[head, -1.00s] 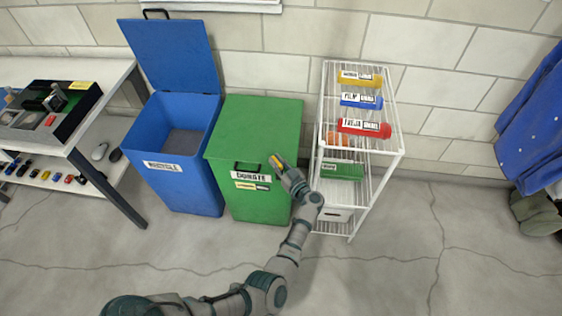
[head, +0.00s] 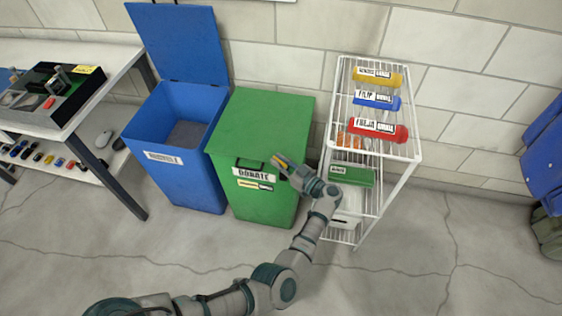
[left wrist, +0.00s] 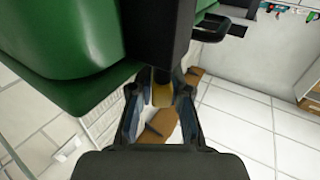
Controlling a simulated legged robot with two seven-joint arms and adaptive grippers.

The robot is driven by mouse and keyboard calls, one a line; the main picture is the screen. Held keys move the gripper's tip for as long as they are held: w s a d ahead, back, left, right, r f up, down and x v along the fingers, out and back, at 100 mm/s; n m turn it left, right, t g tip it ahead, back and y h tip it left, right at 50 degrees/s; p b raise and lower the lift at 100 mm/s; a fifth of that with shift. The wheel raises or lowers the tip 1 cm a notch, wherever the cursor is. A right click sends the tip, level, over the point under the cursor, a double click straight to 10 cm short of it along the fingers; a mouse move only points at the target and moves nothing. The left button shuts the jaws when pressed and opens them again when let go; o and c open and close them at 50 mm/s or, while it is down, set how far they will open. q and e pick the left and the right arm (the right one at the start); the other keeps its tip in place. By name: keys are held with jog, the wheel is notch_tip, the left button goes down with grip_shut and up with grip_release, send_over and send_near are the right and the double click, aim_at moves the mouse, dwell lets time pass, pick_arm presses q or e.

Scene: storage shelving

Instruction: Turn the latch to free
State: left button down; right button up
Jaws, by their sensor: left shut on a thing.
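The green bin (head: 258,130) has a closed lid and a white DONATE label (head: 254,174) on its front. A small yellow piece (head: 275,161), which I take for the latch, is at the fingertips of my left gripper (head: 280,162), at the bin's front right. In the left wrist view the yellow piece (left wrist: 162,93) sits between the two fingers of the left gripper (left wrist: 161,104), below a dark block (left wrist: 155,40). The gripper is shut on it. How far the latch is turned cannot be told. My right gripper is not in view.
A blue bin (head: 180,178) with its lid up stands at left. A white wire shelf (head: 400,148) with several coloured tubes stands close at right of my arm. A table (head: 100,98) is at far left. The floor in front is clear.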

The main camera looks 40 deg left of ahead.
pick_arm(q)
jog(key=shift+f, duration=0.1)
jog(key=c, duration=1.1)
grip_release()
jog(key=shift+d, duration=0.1)
jog(key=d, duration=1.2)
jog(key=shift+w, duration=0.3)
